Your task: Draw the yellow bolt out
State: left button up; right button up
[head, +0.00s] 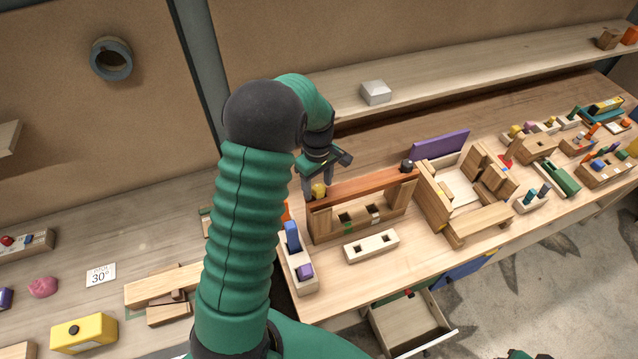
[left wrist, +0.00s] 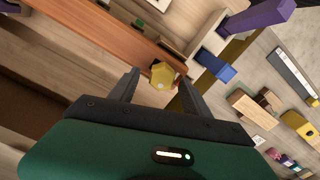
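The yellow bolt (head: 319,190) stands at the left end of the reddish-brown beam of a wooden frame (head: 362,186). Only its yellow head shows clearly; its lower part is hidden. In the left wrist view the yellow bolt (left wrist: 162,74) lies between the two dark fingers, with a gap visible on each side. My left gripper (head: 318,184) is open above and around the bolt head; it also shows in the left wrist view (left wrist: 158,88). I cannot tell whether either finger touches it. My right gripper is not clearly in view.
A black knob (head: 407,165) stands at the beam's right end. A holder with blue and purple pegs (head: 299,268) stands at left. An open drawer (head: 412,322) juts out below the table.

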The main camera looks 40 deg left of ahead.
pick_arm(q)
jog(key=shift+a, duration=0.2)
jog(key=shift+c, duration=2.3)
jog(key=shift+d+r, duration=0.15)
jog(key=shift+d, duration=0.45)
grip_shut()
jog(key=n+p, duration=0.1)
jog(key=n, duration=0.1)
jog(key=shift+s+a+r+n+p, duration=0.15)
jog(key=shift+r+n+p, duration=0.15)
jog(key=shift+n+p, duration=0.1)
jog(key=shift+f+n, duration=0.15)
jog(key=shift+n, duration=0.15)
jog(key=shift+f, duration=0.1)
jog(key=n+p, duration=0.2)
jog(key=shift+r+n, duration=0.3)
jog(key=shift+f, duration=0.25)
jog(key=shift+r+n+p, duration=0.3)
jog(key=shift+n+p, duration=0.35)
jog(key=shift+n, duration=0.35)
jog(key=shift+f+n, duration=0.25)
jog(key=shift+n, duration=0.05)
pick_arm(e)
jog(key=v, duration=0.3)
jog(key=w+v, duration=0.1)
jog(key=shift+s+r, duration=0.15)
jog(key=shift+r, duration=0.35)
